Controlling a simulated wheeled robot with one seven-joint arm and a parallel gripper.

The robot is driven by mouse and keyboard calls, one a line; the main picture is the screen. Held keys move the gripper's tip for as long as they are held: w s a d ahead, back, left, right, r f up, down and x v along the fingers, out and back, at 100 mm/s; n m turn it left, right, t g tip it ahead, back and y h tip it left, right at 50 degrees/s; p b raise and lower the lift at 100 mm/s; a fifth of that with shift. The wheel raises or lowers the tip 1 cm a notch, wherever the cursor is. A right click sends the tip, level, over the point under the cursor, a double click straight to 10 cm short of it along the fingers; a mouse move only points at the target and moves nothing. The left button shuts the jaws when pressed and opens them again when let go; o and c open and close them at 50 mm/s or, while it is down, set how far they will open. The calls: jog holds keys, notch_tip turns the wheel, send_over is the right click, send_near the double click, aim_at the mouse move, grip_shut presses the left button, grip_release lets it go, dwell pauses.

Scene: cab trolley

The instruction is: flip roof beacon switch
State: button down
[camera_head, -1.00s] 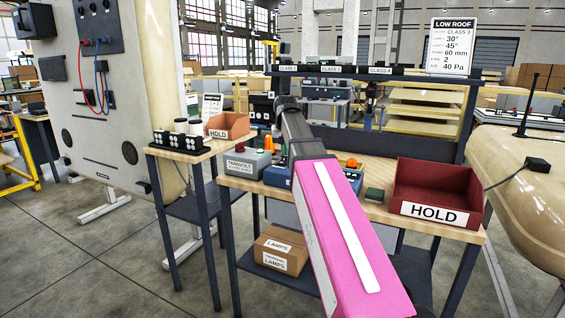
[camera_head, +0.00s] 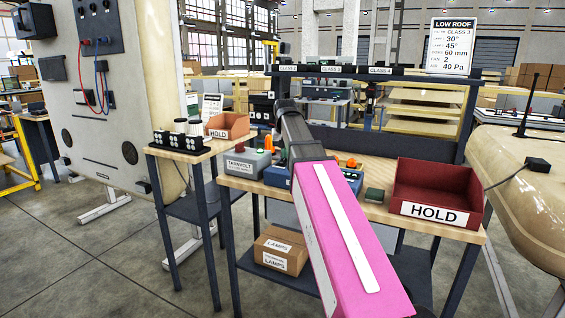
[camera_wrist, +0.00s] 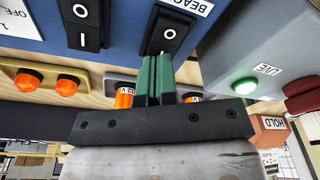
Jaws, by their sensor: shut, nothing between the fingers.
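A blue switch box (camera_head: 277,177) sits on the bench, partly hidden behind my arm. In the wrist view its blue face (camera_wrist: 128,30) fills the top. A black rocker switch (camera_wrist: 166,30) beside a cut-off label starting "BEA" shows an O; its lower part is hidden by my fingers. A second black rocker (camera_wrist: 82,22) to its left shows O and I. My gripper (camera_wrist: 158,60) has its green fingers shut together and empty, with the tips at the lower end of the BEA rocker. I cannot tell whether they touch it. In the head view my gripper is hidden behind the arm.
A grey box with a lit green button (camera_wrist: 244,86) marked LIVE is right of the fingers. Orange lamps (camera_wrist: 66,86) stand on the left. A red HOLD bin (camera_head: 436,190) is at the bench's right end, and a grey Tarnvolt box (camera_head: 247,162) at the left.

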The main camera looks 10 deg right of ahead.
jog(key=shift+f, duration=0.3)
jog(key=shift+r, duration=3.5)
